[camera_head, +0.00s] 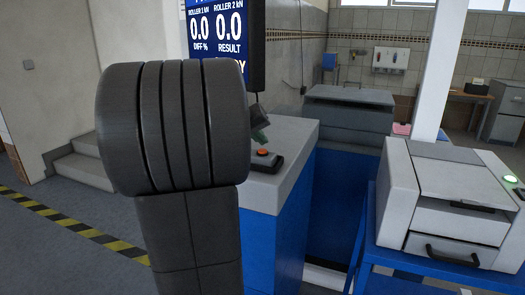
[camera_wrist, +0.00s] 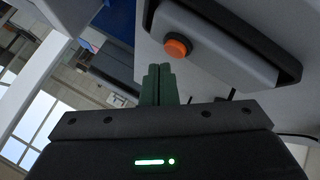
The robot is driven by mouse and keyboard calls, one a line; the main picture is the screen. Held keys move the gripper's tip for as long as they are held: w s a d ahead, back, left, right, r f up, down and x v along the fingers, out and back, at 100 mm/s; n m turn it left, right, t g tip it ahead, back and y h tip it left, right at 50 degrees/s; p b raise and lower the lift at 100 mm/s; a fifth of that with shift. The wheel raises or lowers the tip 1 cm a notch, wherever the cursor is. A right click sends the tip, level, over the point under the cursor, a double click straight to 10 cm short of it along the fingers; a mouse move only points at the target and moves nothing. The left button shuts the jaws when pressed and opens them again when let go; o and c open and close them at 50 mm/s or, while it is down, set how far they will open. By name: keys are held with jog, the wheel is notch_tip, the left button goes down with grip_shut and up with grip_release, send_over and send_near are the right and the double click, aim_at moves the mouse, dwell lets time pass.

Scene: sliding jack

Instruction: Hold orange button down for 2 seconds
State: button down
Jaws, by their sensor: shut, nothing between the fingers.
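The orange button (camera_head: 262,153) sits on a dark box on the grey top of a blue cabinet (camera_head: 293,153) in the head view. In the wrist view the orange button (camera_wrist: 177,49) stands out from its grey and black housing (camera_wrist: 225,35). My gripper (camera_wrist: 158,68) is shut and empty, its green fingertips close to the button in that picture but apart from it. In the head view the tip of my gripper (camera_head: 260,136) shows just above and behind the button, and most of it is hidden behind my dark arm.
A display screen (camera_head: 216,40) hangs behind my arm. A white printer-like machine (camera_head: 450,205) stands on a blue stand at the right. A grey unit (camera_head: 348,107) stands behind the cabinet. Steps (camera_head: 82,168) and striped floor tape (camera_head: 80,228) are at the left.

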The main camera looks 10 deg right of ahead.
aim_at(261, 152)
jog(key=shift+f, duration=0.15)
jog(key=shift+f+b, duration=0.25)
jog(key=shift+b, duration=0.2)
jog(key=shift+f+b, duration=0.55)
jog(key=shift+f, duration=0.05)
dwell(0.7)
jog(key=shift+r, duration=0.1)
dwell(3.8)
jog(key=shift+r+p, duration=0.7)
jog(key=shift+r, duration=0.3)
notch_tip(261, 152, up, 5)
jog(key=p, duration=0.4)
jog(key=shift+f, duration=0.2)
